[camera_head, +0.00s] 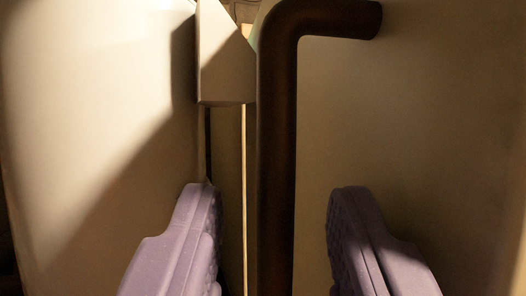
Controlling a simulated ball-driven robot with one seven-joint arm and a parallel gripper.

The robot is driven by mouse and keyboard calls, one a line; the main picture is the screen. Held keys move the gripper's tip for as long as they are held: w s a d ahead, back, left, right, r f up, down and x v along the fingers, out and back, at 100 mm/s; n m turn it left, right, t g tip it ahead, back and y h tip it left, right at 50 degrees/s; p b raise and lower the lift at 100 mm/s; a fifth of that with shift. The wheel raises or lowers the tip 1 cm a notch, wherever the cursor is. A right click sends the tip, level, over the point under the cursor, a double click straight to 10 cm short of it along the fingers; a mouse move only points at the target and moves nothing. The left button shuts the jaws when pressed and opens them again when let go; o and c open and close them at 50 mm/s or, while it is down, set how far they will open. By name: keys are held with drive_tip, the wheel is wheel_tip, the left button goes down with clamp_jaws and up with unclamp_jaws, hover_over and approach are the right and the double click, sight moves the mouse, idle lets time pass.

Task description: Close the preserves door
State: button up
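My gripper (273,215) is open in the lower part of the view, its two purple padded fingers apart. A dark brown bar handle (277,150) runs down the picture between the fingers and bends right at its top. The handle is in front of a pale door panel (420,120) on the right. I cannot tell whether the fingers touch the handle. A narrow lit gap (244,160) shows just left of the handle, beside the panel's edge. The lower end of the handle is out of view.
A pale panel (90,110) fills the left side, partly in shadow. A pale angular block (224,65) juts out at the top, left of the handle and close to it. A dark narrow slot runs below the block. Little free room shows around the fingers.

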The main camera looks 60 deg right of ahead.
drive_tip(key=shift+x, duration=0.75)
drive_tip(key=shift+c, duration=0.2)
clamp_jaws()
